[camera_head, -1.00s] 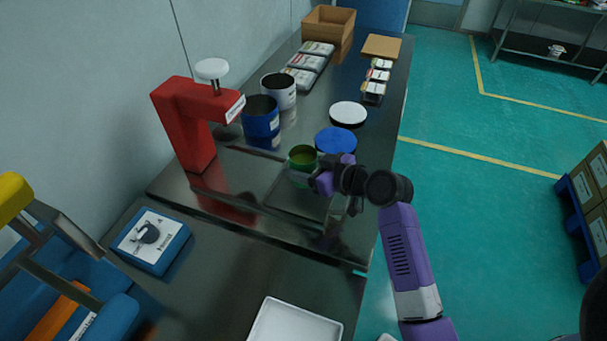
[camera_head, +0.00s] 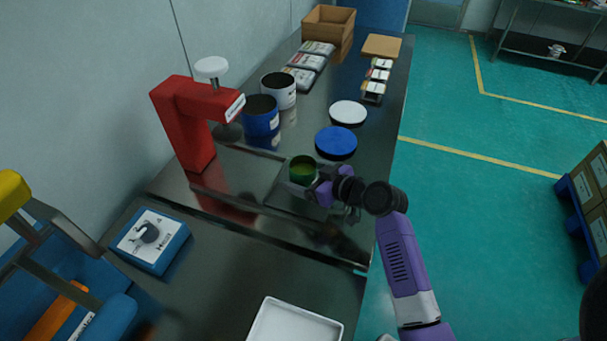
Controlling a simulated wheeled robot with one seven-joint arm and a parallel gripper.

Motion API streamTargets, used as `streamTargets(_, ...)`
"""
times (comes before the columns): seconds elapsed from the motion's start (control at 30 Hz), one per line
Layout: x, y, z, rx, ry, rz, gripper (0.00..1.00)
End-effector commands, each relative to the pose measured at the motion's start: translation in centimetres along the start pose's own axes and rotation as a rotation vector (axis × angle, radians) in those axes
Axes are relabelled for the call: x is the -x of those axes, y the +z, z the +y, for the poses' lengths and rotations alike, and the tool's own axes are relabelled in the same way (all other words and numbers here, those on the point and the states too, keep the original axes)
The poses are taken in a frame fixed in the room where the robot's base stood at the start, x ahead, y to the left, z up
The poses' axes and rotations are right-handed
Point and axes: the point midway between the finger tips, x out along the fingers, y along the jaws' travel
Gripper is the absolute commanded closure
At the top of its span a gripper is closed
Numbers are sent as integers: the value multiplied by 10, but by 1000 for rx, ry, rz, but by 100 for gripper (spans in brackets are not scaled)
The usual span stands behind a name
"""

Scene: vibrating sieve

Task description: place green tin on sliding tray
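The green tin (camera_head: 302,169) stands upright and open-topped at the middle of the metal bench, with green content inside. My purple gripper (camera_head: 311,188) reaches in from the right and appears shut on the tin's right side; its fingertips are partly hidden. The sliding tray (camera_head: 287,202) is a flat, dark, reflective plate right of the foot of the red press. The tin is at the tray's far part; whether it touches the tray or hangs just above it cannot be told.
The red press (camera_head: 192,130) stands left of the tin. A blue tin (camera_head: 261,124), a white tin (camera_head: 279,95), a blue lid (camera_head: 336,142) and a white lid (camera_head: 348,112) lie beyond. A blue control box (camera_head: 150,256) and a white tray (camera_head: 293,326) are nearer.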

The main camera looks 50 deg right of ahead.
Motion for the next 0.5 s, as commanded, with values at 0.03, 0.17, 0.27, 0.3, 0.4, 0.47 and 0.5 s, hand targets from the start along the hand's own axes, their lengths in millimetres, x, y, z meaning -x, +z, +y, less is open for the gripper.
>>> streamTargets(0.03,0,0,0,0,0,0,15)
streamTargets(0.17,1,-2,0,0,0,0,15)
streamTargets(0.27,7,-2,1,-1,2,0,15)
streamTargets(0.3,13,-2,0,-1,2,1,15)
streamTargets(0.4,31,-1,0,0,3,0,15)
streamTargets(0.47,44,-1,0,-1,3,1,15)
streamTargets(0.5,53,-1,0,-1,2,0,15)
